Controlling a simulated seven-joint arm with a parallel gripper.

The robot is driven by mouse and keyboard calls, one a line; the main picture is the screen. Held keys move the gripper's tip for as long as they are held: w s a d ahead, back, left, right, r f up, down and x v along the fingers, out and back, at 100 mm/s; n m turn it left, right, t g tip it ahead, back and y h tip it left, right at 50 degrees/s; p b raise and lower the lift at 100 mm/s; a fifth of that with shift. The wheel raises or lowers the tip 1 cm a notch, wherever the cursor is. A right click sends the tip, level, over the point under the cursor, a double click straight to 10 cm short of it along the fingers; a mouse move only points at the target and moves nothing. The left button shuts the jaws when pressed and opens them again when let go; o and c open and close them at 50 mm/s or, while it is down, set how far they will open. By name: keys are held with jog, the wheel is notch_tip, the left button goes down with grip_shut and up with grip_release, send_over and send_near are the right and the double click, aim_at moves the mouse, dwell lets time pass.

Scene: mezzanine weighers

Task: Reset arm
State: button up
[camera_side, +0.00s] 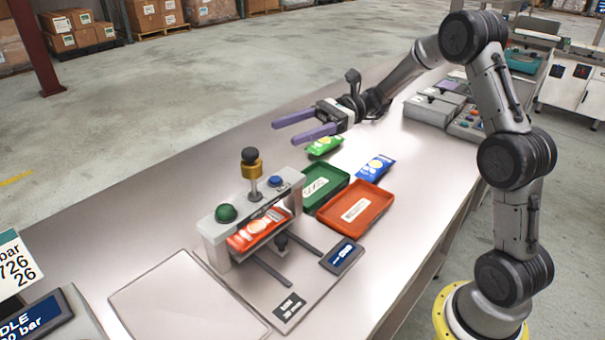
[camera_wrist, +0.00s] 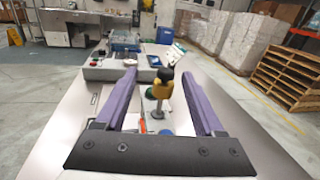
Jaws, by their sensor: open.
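My gripper (camera_side: 297,129) is raised above the table in the side view, with its two purple fingers apart and nothing between them. In the wrist view the open fingers (camera_wrist: 164,100) point out over the bench, with the black knob and brass collar of the press (camera_wrist: 161,86) appearing between them. In the side view the press (camera_side: 220,232) stands on the table to the left of and below my gripper. An orange packet (camera_side: 257,230) lies under its frame.
A green packet (camera_side: 324,145) and a blue packet (camera_side: 375,167) lie on the table (camera_side: 150,220). A green tray (camera_side: 338,178) and an orange tray (camera_side: 378,205) sit beside the press; both look empty apart from labels. Grey devices (camera_side: 432,108) stand further back.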

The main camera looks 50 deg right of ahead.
jog(key=s+a+r+n+g, duration=0.2)
jog(key=s+a+r+n, duration=0.1)
jog(key=s+a+r, duration=0.25)
jog(key=s+a+n+g+h, duration=0.1)
jog(key=s+a+n+h, duration=0.15)
jog(key=s, duration=0.45)
jog(key=s+a+n+g+h, duration=0.1)
jog(key=s+a+n+h, duration=0.1)
jog(key=s+n+h, duration=0.35)
jog(key=s+d+f+n+t+h, duration=0.25)
jog(key=s+f, duration=0.25)
jog(key=s, duration=0.4)
jog(key=d+f+n+t+h, duration=0.3)
jog(key=d+n+h, duration=0.3)
jog(key=d, duration=0.5)
jog(key=shift+w+f+h, duration=0.2)
jog(key=shift+f+h, duration=0.25)
jog(key=shift+f, duration=0.1)
jog(key=shift+c, duration=0.3)
